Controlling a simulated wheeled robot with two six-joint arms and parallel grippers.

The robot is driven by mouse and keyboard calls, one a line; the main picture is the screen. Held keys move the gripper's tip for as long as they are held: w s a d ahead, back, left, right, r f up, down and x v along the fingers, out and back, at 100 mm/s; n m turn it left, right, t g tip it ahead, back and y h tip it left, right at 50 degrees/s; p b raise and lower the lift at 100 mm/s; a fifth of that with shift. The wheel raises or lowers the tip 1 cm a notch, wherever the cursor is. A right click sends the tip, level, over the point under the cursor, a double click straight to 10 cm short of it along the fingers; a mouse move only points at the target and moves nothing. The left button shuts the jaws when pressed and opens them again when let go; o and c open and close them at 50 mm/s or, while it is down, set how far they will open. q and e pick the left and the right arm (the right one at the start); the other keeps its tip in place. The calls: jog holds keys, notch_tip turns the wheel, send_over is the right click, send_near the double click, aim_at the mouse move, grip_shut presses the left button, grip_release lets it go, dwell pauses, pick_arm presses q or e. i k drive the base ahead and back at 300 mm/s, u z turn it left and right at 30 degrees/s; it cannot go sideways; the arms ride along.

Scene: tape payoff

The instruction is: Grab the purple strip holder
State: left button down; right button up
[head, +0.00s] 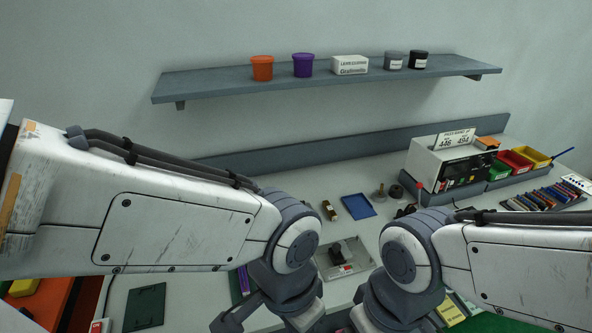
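A narrow purple strip (236,288), which may be the purple strip holder, shows on the bench at the lower left. My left arm hides much of it, so its full shape cannot be told. My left gripper (240,316) is at the bottom edge, just below and right of the purple strip. It is partly cut off, and its opening cannot be told. My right arm's wrist shows at the bottom right of centre, but its fingers are out of the picture.
A grey tray (324,263) with a black part sits between my arms. A dark green plate (145,306) lies at the left. A blue tray (358,206), a white machine (428,160) and coloured bins (515,162) stand farther back. A shelf (215,82) holds tubs, one purple (303,66).

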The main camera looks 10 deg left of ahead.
aim_at(245, 286)
jog(key=u, duration=0.35)
jog(key=k, duration=0.45)
jog(key=u, duration=1.15)
jog(key=i, duration=0.65)
jog(key=z, duration=0.9)
jog(key=i, duration=0.3)
jog(key=z, duration=0.25)
